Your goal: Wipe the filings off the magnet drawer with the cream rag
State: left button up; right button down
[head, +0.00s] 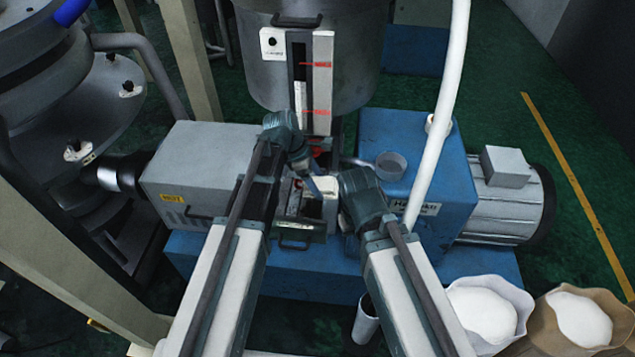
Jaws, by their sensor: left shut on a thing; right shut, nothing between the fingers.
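The magnet drawer (294,238) is at the middle of the head view, low in front of the hopper, with a dark handle on its front. My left gripper (314,188) reaches down over it from the left, shut. A pale cream patch (321,185) at its fingertips looks like the cream rag, though its edges are hard to tell from the pale housing. My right gripper (347,214) is shut and empty, just right of the drawer housing. The arms hide part of the drawer, and filings are too small to make out.
A steel hopper (345,60) with a sight gauge stands behind. A white pipe (448,90) rises there. Two bags of white material (485,310) stand front right.

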pick_arm(q)
jog(key=shift+r+p, duration=0.3)
jog(key=shift+r, duration=0.35)
notch_tip(320, 180, up, 3)
jog(key=p, duration=0.3)
